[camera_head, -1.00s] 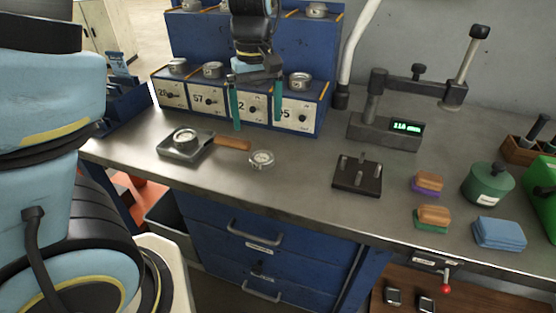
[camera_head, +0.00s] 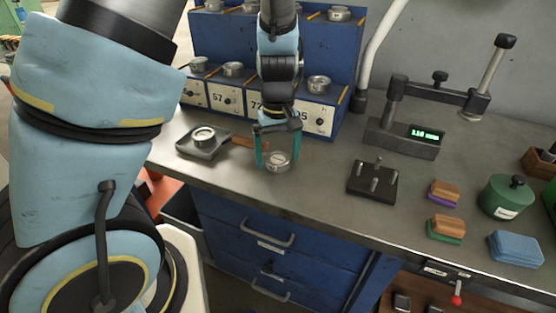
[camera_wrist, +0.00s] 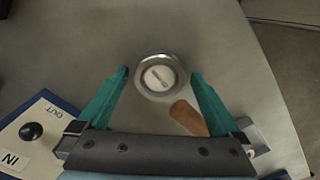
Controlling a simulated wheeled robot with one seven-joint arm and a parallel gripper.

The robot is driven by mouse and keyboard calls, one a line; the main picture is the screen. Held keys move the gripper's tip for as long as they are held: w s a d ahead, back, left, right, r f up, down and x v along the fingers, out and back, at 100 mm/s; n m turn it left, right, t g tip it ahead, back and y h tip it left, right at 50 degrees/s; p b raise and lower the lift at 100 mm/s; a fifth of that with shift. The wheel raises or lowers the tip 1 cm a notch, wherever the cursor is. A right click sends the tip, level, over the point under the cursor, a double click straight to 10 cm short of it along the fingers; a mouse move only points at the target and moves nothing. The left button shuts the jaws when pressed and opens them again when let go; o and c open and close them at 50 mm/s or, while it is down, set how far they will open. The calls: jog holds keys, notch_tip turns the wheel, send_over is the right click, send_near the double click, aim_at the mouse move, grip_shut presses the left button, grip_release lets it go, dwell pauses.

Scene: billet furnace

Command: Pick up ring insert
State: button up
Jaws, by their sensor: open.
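A round metal ring insert with a pale labelled centre (camera_head: 277,161) lies flat on the steel workbench. It also shows in the wrist view (camera_wrist: 158,76). My gripper (camera_head: 278,165) is above it with its two green fingers apart, one on each side of the ring in the head view. In the wrist view the ring lies just beyond the fingertips, between their lines. I cannot tell whether a finger touches it. A similar ring (camera_head: 204,135) sits on a dark square holder (camera_head: 203,149) to the left.
A blue rack with numbered drawers (camera_head: 262,107) and more rings stands behind. A wooden handle (camera_wrist: 188,118) lies near the right finger. A dark pegged block (camera_head: 372,184) and a gauge with green display (camera_head: 405,135) stand to the right. Bench between is clear.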

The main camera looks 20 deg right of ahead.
grip_shut()
dwell(0.8)
